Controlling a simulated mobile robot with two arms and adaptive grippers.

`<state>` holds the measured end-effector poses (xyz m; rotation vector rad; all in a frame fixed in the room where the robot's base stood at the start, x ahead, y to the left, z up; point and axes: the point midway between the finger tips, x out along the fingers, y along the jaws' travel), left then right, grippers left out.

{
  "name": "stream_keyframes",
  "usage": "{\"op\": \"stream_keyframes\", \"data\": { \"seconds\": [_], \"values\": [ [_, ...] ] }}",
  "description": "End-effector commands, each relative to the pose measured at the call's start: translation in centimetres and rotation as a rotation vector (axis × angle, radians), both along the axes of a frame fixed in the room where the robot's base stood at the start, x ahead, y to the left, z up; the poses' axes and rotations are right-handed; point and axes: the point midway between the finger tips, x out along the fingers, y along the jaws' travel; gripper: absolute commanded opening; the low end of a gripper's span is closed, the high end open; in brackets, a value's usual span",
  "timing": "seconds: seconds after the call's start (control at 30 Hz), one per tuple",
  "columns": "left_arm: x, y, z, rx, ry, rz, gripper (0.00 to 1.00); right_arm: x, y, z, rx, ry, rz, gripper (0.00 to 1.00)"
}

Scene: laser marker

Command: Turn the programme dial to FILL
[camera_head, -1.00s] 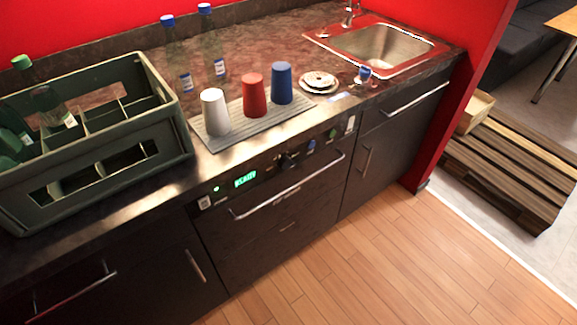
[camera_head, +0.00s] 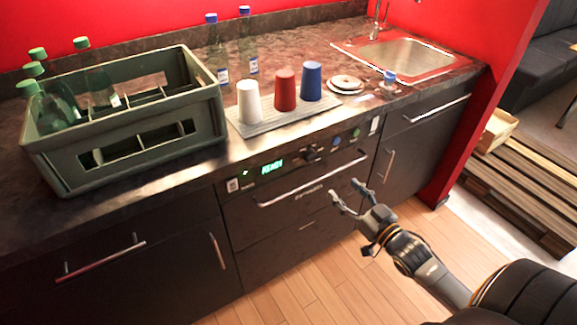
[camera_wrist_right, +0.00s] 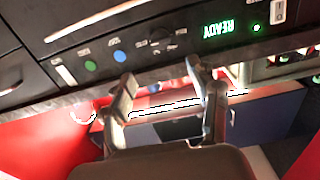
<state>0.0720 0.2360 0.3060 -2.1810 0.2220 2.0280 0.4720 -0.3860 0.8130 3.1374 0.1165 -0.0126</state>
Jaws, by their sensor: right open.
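The programme dial (camera_head: 311,153) is a dark knob on the black front panel of the appliance under the counter. It sits right of the green READY display (camera_head: 272,166). In the right wrist view, where the panel appears upside down, the dial (camera_wrist_right: 161,39) is dark and its markings are too small to read. My right gripper (camera_head: 345,189) is open and empty, in front of the appliance, lower and to the right of the dial. Its spread fingers also show in the right wrist view (camera_wrist_right: 160,76), apart from the dial. My left gripper is not in view.
A long bar handle (camera_head: 312,180) runs below the panel. Blue and green buttons (camera_head: 336,141) sit right of the dial. On the counter are a bottle crate (camera_head: 150,143), a ribbed mat (camera_head: 268,123) with white, red and blue cups, and a sink (camera_head: 400,52).

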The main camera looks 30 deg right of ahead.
Motion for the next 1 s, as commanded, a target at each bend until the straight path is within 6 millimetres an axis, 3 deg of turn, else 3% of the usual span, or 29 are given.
{"op": "stream_keyframes", "data": {
  "seconds": [0.17, 0.3, 0.7, 1.0],
  "values": [
    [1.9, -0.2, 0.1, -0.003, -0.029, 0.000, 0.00, 1.4, 0.2, 0.6, 0.002, -0.014, 0.005, 0.60],
    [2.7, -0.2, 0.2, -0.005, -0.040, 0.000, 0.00, 3.9, 0.4, 0.7, 0.002, -0.015, 0.005, 0.60],
    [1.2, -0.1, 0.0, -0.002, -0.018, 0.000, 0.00, 11.5, 1.0, 0.6, 0.001, -0.012, 0.004, 0.60],
    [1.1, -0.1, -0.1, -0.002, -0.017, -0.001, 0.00, 13.7, 1.2, 0.5, 0.002, -0.009, 0.005, 0.60]
  ]
}}
